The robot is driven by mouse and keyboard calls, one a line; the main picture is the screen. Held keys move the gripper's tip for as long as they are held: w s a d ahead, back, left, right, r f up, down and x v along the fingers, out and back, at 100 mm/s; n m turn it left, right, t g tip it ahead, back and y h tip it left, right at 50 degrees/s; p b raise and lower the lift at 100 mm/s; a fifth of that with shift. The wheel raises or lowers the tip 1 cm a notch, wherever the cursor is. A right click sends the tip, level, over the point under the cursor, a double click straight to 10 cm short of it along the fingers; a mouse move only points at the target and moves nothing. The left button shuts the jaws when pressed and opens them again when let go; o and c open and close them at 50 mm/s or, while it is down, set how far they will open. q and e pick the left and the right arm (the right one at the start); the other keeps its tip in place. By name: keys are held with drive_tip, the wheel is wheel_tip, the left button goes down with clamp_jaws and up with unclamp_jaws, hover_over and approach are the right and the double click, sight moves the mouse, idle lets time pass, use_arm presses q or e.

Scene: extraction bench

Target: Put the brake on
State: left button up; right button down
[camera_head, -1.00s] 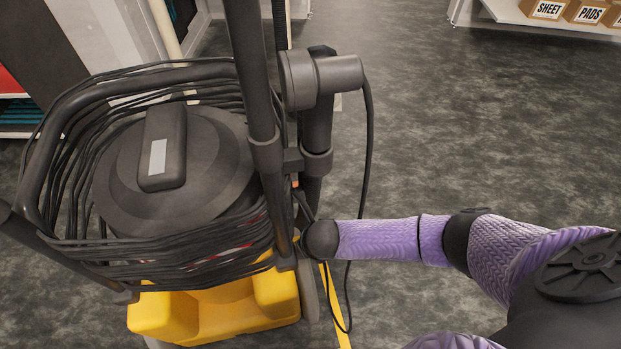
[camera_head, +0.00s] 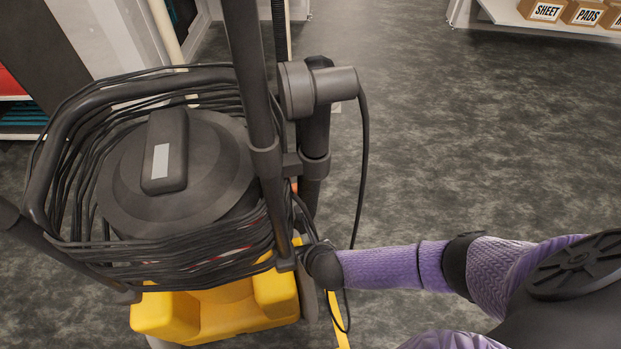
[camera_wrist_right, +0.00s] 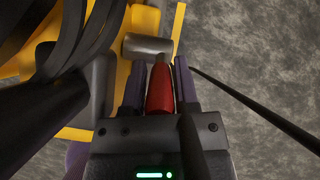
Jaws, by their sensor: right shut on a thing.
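The machine is a yellow-based floor extractor (camera_head: 215,312) with a dark round lid (camera_head: 205,190) and black cable coiled round its frame. In the right wrist view, a red lever (camera_wrist_right: 160,90) lies between the fingers of my right gripper (camera_wrist_right: 160,88), which is shut on it. The lever's far end meets a grey metal cylinder (camera_wrist_right: 147,46) beside the yellow body. I take the red lever to be the brake. In the head view, my purple right arm reaches to the machine's lower right side; the gripper and lever are hidden there. My left gripper is not in view.
A loose black cable (camera_head: 362,170) hangs at the machine's right side and crosses near my right gripper. A yellow floor line (camera_head: 338,318) runs beside the machine. A shelf with boxes (camera_head: 583,12) stands at the back right. The floor between is clear.

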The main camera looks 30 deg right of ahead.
drive_tip(key=shift+s+a+f+t+h+b, duration=0.25)
drive_tip(key=shift+s+f+t+h+b, duration=0.15)
drive_tip(key=shift+s+t, duration=0.45)
drive_tip(key=shift+s+a+f+t+h+b, duration=0.1)
drive_tip(key=shift+s+f+t+h+b, duration=0.1)
drive_tip(key=shift+t+b, duration=0.35)
drive_tip(key=shift+s+a+f+t+h+b, duration=0.15)
drive_tip(key=shift+t+b, duration=0.15)
drive_tip(key=shift+t, duration=0.4)
drive_tip(key=shift+d, duration=0.1)
drive_tip(key=c, duration=0.5)
unclamp_jaws()
drive_tip(key=shift+c, duration=0.2)
drive_tip(key=shift+o, duration=0.9)
drive_tip(key=shift+w, duration=0.1)
